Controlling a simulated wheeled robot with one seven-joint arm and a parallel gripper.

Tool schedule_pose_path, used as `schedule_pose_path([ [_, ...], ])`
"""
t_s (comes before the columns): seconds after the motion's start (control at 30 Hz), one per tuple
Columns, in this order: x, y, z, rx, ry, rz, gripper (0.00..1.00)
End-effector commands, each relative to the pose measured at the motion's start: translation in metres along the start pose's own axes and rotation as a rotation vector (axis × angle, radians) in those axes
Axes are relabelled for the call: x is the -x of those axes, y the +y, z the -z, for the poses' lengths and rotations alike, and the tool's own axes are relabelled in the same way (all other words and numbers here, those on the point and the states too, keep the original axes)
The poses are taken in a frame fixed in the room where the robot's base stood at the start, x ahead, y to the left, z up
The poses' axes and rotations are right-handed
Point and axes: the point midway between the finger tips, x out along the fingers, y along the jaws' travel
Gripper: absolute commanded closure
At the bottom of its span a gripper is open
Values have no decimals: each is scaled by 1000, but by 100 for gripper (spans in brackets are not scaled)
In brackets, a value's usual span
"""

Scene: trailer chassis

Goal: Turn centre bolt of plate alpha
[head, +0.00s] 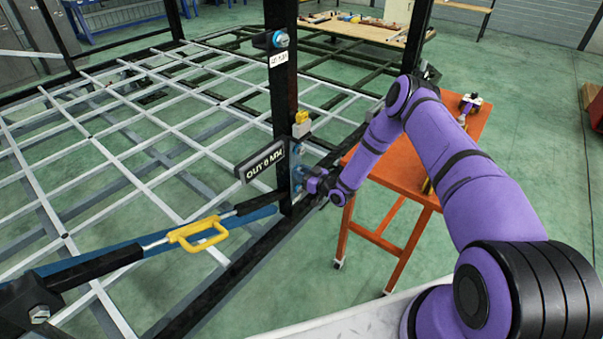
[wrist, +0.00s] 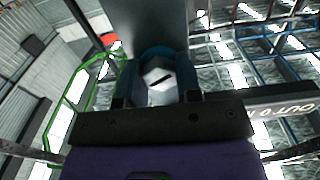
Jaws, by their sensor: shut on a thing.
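A dark upright post (head: 284,110) carries a blue-grey plate (head: 298,160) on its lower part. My gripper (head: 307,186) is at the lower part of this plate, reaching in from the right. In the wrist view, a pale bolt head (wrist: 160,78) with a dark line across it and a blue ring behind it sits between my two fingers. My gripper (wrist: 157,92) is shut on this bolt. In the head view my gripper hides the bolt. A dark sign (head: 260,161) reading "OUT 0 MM" stands left of the plate. I cannot read any plate name.
A yellow-topped fitting (head: 301,122) sits above the plate. A black strap with a yellow handle (head: 198,234) runs across the grey lattice frame (head: 120,130) at left. An orange table (head: 400,168) stands close behind my arm.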

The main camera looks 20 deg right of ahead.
Motion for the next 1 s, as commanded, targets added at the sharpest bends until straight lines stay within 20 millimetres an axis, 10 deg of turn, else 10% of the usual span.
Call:
schedule_pose_path([
  [1.0, 3, 1, -2, -966, -3, -5, 92],
])
